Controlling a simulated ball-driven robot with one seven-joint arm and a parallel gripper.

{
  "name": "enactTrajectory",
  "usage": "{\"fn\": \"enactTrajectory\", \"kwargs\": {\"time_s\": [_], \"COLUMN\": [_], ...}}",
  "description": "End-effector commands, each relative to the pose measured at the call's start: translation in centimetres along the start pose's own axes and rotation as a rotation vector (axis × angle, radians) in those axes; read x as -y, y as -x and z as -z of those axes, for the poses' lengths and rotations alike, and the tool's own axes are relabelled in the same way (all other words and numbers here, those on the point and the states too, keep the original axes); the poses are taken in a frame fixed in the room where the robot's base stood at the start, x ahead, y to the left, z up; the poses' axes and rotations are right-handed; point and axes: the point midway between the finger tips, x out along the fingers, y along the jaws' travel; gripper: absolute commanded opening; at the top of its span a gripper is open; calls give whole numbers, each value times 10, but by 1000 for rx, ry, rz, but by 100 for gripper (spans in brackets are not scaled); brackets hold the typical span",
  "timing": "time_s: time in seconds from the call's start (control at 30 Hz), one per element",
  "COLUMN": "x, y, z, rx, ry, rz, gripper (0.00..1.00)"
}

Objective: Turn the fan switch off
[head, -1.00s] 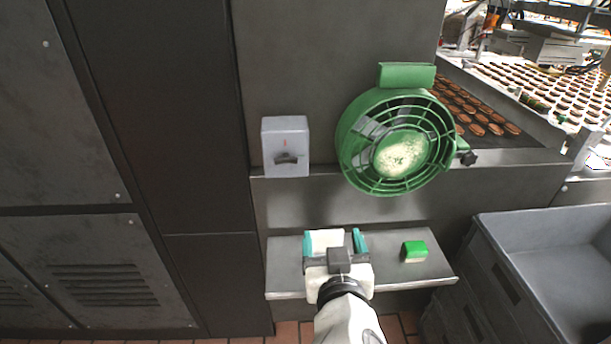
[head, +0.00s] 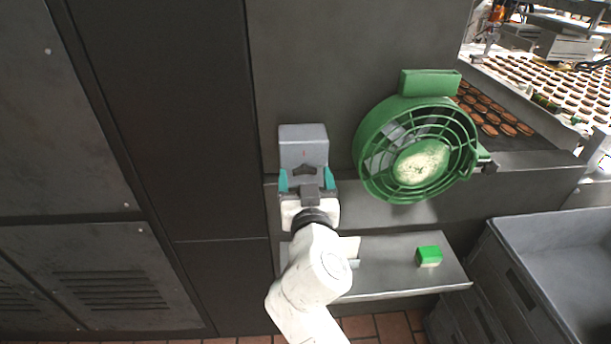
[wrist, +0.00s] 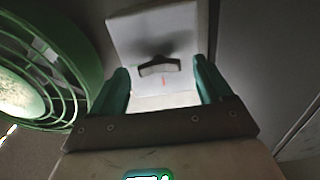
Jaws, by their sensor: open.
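The fan switch is a grey box (head: 303,143) on the dark metal wall, with a small red mark and a dark toggle; its lower part is hidden behind my gripper in the head view. In the wrist view the switch box (wrist: 180,30) lies ahead, with its dark toggle (wrist: 158,66) between and beyond the two fingers. My gripper (head: 306,180) is open, its teal fingers just in front of the box's lower part; it also shows in the wrist view (wrist: 160,88). I cannot tell whether the fingers touch the box. The green fan (head: 418,150) is mounted right of the switch.
A steel shelf (head: 385,278) below holds a green-topped block (head: 428,256) and a pale object (head: 348,248) partly behind my arm. A grey crate (head: 550,235) stands at the right. A conveyor with biscuits (head: 540,85) runs at the back right.

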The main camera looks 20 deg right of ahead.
Motion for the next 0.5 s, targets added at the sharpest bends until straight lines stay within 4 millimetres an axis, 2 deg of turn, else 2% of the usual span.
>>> {"fn": "enactTrajectory", "kwargs": {"time_s": [0.3,0.5], "x": [0,0], "y": [-3,-3], "z": [-1,-1], "rx": [1,1], "ry": [0,1], "rz": [0,0], "gripper": [79,61]}}
